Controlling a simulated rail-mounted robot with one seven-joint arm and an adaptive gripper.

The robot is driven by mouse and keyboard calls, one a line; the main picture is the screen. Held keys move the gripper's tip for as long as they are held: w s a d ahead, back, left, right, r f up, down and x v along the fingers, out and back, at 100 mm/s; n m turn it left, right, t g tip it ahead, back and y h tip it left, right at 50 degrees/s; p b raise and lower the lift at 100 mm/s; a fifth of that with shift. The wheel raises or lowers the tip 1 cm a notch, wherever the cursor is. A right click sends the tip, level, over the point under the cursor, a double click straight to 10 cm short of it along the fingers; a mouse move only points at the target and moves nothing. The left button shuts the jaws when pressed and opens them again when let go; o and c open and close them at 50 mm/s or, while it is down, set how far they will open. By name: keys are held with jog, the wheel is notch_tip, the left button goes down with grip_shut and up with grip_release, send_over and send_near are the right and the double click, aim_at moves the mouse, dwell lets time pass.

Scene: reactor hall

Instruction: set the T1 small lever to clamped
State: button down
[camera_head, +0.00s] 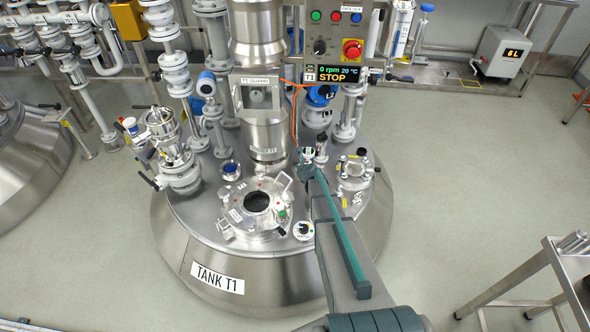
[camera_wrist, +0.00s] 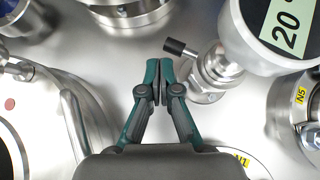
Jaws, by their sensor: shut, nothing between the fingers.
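Tank T1 (camera_head: 205,248) is the broad steel vessel with many fittings on its lid. A small port (camera_head: 354,170) with clamps and yellow tags stands right of my arm.
A dial marked 20 (camera_wrist: 280,28) rises close right of the fingertips. Pipes and the T1 control box (camera_head: 335,45) stand behind. A trolley (camera_head: 575,265) is at lower right; the floor between is clear.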

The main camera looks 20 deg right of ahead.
jog(key=v, duration=1)
jog(key=shift+r, duration=0.1)
